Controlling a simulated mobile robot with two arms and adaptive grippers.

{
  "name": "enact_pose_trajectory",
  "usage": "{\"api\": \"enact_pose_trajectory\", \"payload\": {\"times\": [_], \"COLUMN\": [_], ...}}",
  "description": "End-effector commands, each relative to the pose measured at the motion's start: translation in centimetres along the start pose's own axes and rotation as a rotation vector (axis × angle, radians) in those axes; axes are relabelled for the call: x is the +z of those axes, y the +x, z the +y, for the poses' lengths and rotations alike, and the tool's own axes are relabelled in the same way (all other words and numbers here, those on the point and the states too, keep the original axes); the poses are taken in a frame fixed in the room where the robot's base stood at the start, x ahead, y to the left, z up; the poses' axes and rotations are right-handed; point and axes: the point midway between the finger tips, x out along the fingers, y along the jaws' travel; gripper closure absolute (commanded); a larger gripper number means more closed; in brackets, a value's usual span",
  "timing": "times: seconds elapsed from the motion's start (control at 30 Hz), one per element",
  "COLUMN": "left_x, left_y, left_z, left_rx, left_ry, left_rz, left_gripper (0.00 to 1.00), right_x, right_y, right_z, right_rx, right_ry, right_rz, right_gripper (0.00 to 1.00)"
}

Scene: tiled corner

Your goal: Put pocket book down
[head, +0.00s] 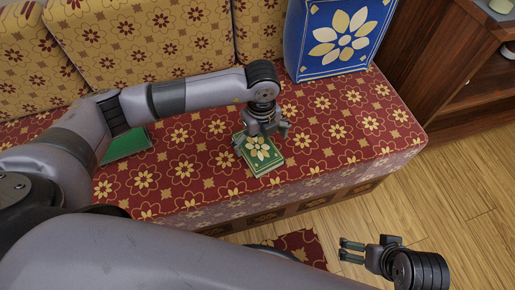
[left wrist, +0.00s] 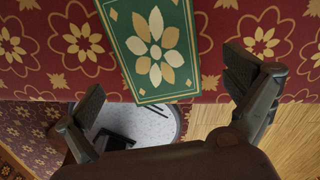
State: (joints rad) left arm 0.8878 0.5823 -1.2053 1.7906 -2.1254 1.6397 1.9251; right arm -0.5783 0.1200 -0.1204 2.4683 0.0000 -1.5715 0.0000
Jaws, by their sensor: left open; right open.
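The pocket book (head: 262,158), green with a cream and yellow flower on its cover, lies on the red patterned sofa seat (head: 330,140) near its front edge. Its flower cover also shows in the left wrist view (left wrist: 152,48), where its far end is cut off by the frame. My left gripper (head: 262,138) is right above and behind the book in the head view. Its fingers (left wrist: 165,85) are spread wide, one to each side of the book with gaps, not holding it. My right gripper (head: 343,250) is open and empty over the floor.
Another flat green item (head: 126,146) lies on the seat at left, partly hidden by my arm. A blue flowered cushion (head: 338,38) stands at the seat's back right. A wooden cabinet (head: 440,60) is at right. The seat right of the book is clear.

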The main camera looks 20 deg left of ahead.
Motion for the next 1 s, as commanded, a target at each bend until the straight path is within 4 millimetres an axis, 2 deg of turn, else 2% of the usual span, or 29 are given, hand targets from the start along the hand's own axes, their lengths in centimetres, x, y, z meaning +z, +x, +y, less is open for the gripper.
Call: {"api": "enact_pose_trajectory", "payload": {"times": [0.03, 0.2, 0.47, 1.0], "left_x": [0.0, 0.1, 0.1, 0.1], "left_y": [1.1, 3.5, 3.9, 3.8], "left_z": [0.1, 0.2, 0.1, 0.1], "left_rx": [0.003, 0.003, 0.000, 0.000], "left_ry": [0.000, 0.000, 0.001, 0.001], "left_rz": [0.001, 0.001, 0.000, 0.001], "left_gripper": [0.00, 0.00, 0.00, 0.36], "right_x": [0.1, 0.3, 0.3, 0.3], "right_y": [0.1, 0.6, 0.6, 0.6], "right_z": [0.0, 0.0, 0.0, 0.0], "right_rx": [0.000, 0.000, 0.000, 0.000], "right_ry": [0.000, 0.000, 0.000, 0.000], "right_rz": [0.001, 0.001, 0.001, 0.000], "right_gripper": [0.01, 0.01, 0.01, 0.01]}}
